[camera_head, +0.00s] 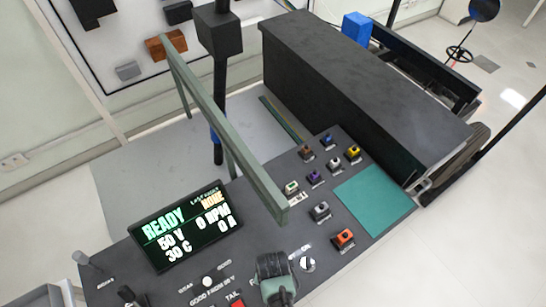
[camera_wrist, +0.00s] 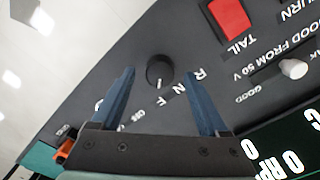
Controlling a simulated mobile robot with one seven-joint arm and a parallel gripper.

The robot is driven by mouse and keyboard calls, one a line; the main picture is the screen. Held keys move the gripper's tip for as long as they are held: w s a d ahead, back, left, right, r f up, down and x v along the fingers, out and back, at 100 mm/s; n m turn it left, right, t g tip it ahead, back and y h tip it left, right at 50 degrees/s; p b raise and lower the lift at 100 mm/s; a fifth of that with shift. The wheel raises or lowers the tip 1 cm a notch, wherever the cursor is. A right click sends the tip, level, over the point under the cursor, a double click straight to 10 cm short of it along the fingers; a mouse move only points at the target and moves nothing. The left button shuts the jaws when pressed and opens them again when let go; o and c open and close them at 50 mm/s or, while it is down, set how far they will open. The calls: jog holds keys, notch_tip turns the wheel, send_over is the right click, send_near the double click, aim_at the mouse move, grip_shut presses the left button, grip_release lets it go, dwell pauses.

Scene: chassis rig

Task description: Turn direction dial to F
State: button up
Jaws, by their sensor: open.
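The direction dial (camera_wrist: 159,72) is a round black knob with a white pointer mark, on the dark panel in the wrist view. The letters R, N and F run in a slanted row below it. The mark points down in the picture, roughly toward the F (camera_wrist: 160,101); its exact setting is hard to tell. My gripper (camera_wrist: 157,80) is open, its two blue fingers to the left and right of the dial with gaps visible. Whether they are down at knob height is unclear. In the head view, my gripper (camera_head: 275,275) is over the panel's lower edge and hides the dial.
A red TAIL switch (camera_wrist: 230,27) and a white toggle (camera_wrist: 293,68) are to the right of the dial. The lit display (camera_head: 186,226) reads READY. A grey-green bar (camera_head: 225,135) rises over the panel. Several coloured buttons and a teal mat (camera_head: 375,201) are farther right.

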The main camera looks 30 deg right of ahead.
notch_tip(320, 180, up, 12)
dwell(0.5)
dwell(0.4)
